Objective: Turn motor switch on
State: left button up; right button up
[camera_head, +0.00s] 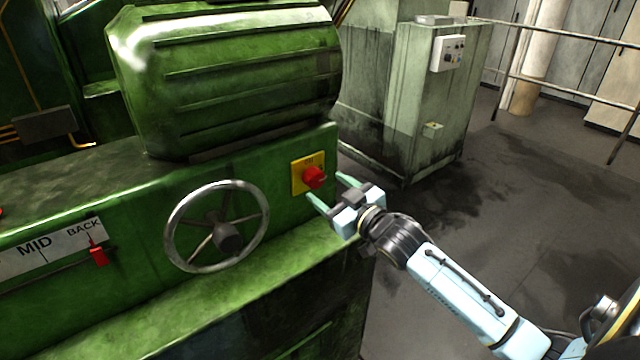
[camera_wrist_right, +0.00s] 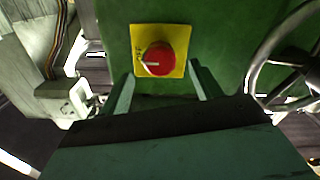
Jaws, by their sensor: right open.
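The motor switch is a red round knob (camera_head: 314,177) on a yellow plate (camera_head: 298,174), fixed to the green machine's front face near its right corner. In the right wrist view the knob (camera_wrist_right: 158,59) sits on the yellow plate (camera_wrist_right: 178,38), with a pale pointer line lying roughly level toward the left. My right gripper (camera_head: 328,192) is open, its fingers pointing at the switch, one on each side. In the wrist view the fingertips (camera_wrist_right: 162,78) stand just below the knob, apart from it. My left gripper is not seen.
A metal handwheel (camera_head: 218,228) juts out left of the switch. A red lever (camera_head: 98,255) sits on a MID/BACK scale further left. A ribbed green motor housing (camera_head: 230,80) is above. A grey-green cabinet (camera_head: 415,100) stands behind. Open floor (camera_head: 510,200) lies to the right.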

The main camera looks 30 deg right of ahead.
aim_at(318, 181)
jog(key=w, duration=0.3)
jog(key=shift+w+a, duration=0.15)
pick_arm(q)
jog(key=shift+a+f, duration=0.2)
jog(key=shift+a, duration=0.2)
pick_arm(e)
jog(key=shift+w, duration=0.35)
jog(key=c, duration=1)
